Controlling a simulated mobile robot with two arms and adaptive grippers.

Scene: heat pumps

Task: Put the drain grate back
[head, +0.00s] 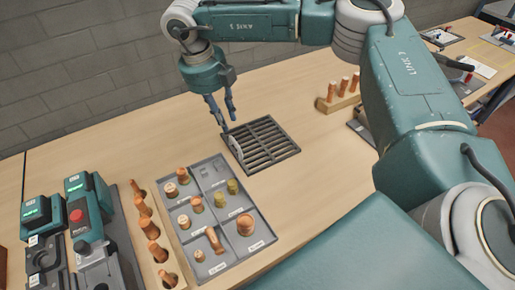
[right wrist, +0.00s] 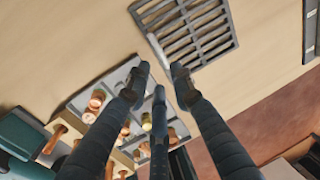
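A dark slotted drain grate (head: 268,143) lies on the wooden table in the head view; part of it also shows at the top of the right wrist view (right wrist: 190,28). A thin pale grey piece (head: 236,148) stands on edge at the grate's left side, and shows as a narrow strip in the right wrist view (right wrist: 157,50). I cannot tell whether it is part of the grate. My right gripper (head: 222,119) points down just above this pale piece. Its fingers are apart in the right wrist view (right wrist: 161,72), with nothing between them. My left gripper is out of view.
A grey tray (head: 210,187) with copper and brass fittings is close in front of the grate. A wooden rack of copper parts (head: 342,104) stands to the right. Green power tools (head: 88,205) are at the left. A block wall (head: 85,70) rises behind. Table left of the grate is clear.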

